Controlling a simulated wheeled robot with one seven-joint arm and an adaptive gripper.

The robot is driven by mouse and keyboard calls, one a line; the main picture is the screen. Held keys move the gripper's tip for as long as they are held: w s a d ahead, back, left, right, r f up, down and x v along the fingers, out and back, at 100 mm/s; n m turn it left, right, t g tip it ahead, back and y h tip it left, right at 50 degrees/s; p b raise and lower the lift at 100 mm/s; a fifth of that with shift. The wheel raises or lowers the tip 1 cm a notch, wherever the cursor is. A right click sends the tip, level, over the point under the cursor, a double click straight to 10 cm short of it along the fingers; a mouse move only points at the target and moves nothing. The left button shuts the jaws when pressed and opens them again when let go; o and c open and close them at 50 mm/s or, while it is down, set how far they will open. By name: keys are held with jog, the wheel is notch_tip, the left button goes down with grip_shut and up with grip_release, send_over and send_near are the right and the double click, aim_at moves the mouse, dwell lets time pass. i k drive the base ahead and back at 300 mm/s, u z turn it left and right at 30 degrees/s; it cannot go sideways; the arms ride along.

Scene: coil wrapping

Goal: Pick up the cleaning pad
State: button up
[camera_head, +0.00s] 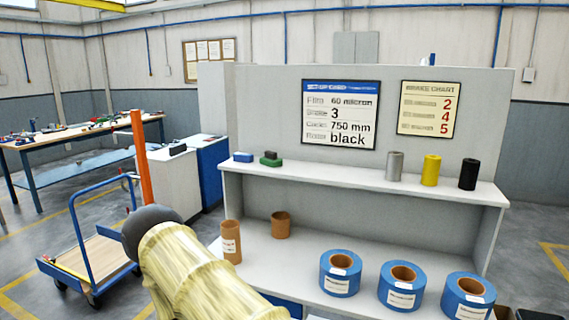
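Two small blocks that could be the cleaning pad sit on the upper shelf at its left end. One is a green block (270,161) with a smaller dark piece on top. The other is a blue block (243,157) with a pale lower edge, just to its left. I cannot tell for sure which is the pad. Neither is touched by anything. A pale yellow, ribbed arm-like form with a dark rounded end, likely my arm, rises from the bottom left of centre, well below the blocks. No gripper fingers show.
The upper shelf (330,178) also holds grey (394,166), yellow (431,170) and black (468,174) rolls at right. Below stand blue-wrapped coils (340,273) and brown tubes (231,242). An orange post (141,160) and blue trolley (84,235) are at left.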

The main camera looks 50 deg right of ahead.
aim_at(271, 159)
jog(key=z, duration=1.15)
